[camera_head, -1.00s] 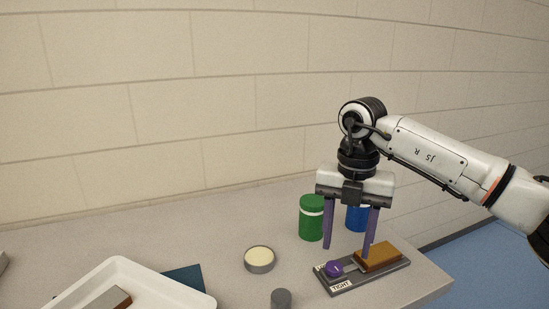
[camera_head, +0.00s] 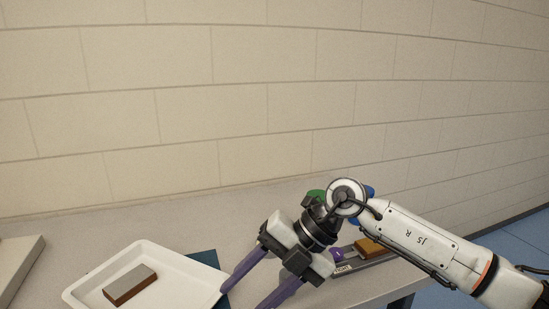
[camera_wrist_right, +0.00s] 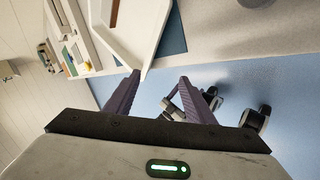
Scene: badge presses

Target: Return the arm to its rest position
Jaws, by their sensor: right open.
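My right gripper (camera_head: 253,285) is open with purple fingers, tilted down and to the left in the head view. Its fingers are apart with nothing between them, and they also show in the right wrist view (camera_wrist_right: 160,97). The right arm (camera_head: 425,245) reaches in from the right, in front of a dark press base (camera_head: 345,267) with a purple knob and an orange-brown block (camera_head: 369,246). My left gripper is in neither view.
A white tray (camera_head: 77,288) holding a brown and grey block (camera_head: 131,285) lies left of the gripper, over a dark blue mat (camera_head: 205,258). Green (camera_head: 314,195) and blue (camera_head: 370,191) containers are mostly hidden behind the arm. The wall stands behind the table.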

